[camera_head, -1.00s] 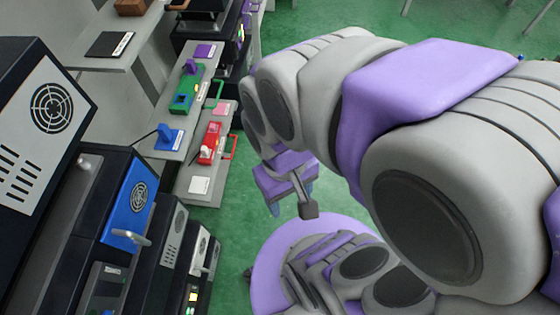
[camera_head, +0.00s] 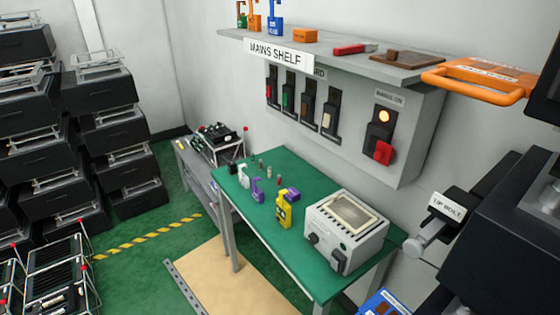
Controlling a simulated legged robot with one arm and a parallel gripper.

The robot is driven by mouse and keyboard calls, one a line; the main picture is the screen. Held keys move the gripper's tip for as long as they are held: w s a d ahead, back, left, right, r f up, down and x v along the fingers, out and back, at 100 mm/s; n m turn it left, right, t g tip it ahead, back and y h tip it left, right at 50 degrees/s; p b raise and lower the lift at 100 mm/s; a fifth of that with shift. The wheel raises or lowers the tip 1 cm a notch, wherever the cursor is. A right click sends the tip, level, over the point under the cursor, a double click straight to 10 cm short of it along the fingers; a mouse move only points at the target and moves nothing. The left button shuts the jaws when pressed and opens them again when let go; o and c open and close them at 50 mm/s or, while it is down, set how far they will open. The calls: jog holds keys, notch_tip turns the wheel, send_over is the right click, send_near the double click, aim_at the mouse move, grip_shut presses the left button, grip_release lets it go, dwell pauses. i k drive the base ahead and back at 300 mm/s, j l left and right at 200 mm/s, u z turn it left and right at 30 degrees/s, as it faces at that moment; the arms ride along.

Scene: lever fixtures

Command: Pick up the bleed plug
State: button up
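I cannot tell for sure which thing is the bleed plug; no label for it is readable. Several small items stand on the green-topped table (camera_head: 310,262): a yellow device (camera_head: 284,212) near the middle, a purple upright piece (camera_head: 257,190), a pale piece (camera_head: 243,176) and tiny pegs (camera_head: 261,167) toward the back. A purple bit also shows against the yellow device. My gripper and arm are out of this view, so its state is hidden.
A beige box instrument (camera_head: 345,232) fills the table's right end. Above is a shelf marked MAINS SHELF (camera_head: 277,53) with a switch panel (camera_head: 340,115). A dark machine (camera_head: 505,240) juts in at right.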

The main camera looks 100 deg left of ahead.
aim_at(232, 170)
jog(key=u, duration=3.55)
jog(key=i+j+u, duration=0.15)
jog(key=i, duration=0.5)
jog(key=i+u, duration=0.2)
jog(key=i, duration=0.4)
jog(key=i+l+u, duration=0.15)
jog(key=i, duration=0.5)
jog(key=i+l+u, duration=0.2)
jog(key=i, duration=0.45)
